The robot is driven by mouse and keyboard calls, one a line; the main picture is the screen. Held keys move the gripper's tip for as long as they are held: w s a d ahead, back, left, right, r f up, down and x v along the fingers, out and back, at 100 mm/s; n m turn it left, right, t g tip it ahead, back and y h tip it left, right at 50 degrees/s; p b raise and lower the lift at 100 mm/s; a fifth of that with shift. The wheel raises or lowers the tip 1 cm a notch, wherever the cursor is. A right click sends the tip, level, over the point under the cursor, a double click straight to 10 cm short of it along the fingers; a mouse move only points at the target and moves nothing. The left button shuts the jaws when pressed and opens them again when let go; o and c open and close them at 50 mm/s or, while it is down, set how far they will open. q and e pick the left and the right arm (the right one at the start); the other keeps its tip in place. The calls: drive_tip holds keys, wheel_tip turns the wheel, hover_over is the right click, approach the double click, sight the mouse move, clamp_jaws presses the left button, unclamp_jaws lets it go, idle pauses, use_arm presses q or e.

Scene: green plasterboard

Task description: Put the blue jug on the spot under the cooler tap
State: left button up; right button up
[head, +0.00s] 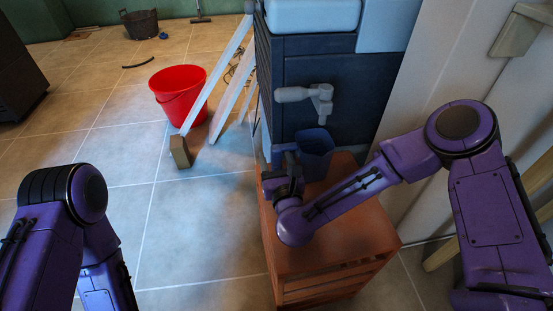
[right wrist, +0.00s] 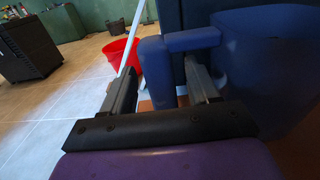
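The blue jug (head: 316,148) is upright in front of the dark cooler (head: 335,72), below and slightly right of the grey tap (head: 306,96). My right gripper (head: 284,165) is at the jug's left side. I cannot tell whether the jug's base touches the wooden stand (head: 345,235). The spot is hidden. My left arm shows at lower left, its gripper out of frame.
A white ladder (head: 218,80) leans left of the cooler, with its foot on the floor. A red bucket (head: 178,92) stands beyond it. A dark basket (head: 141,24) is farther back. The pale wall panel (head: 440,90) is close on the right. The floor at left is mostly clear.

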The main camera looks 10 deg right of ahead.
drive_tip(key=shift+r, duration=0.15)
drive_tip(key=shift+s, duration=0.35)
drive_tip(key=s, duration=1.1)
drive_tip(key=shift+s+d, duration=0.15)
drive_tip(key=shift+d, duration=0.1)
idle(0.3)
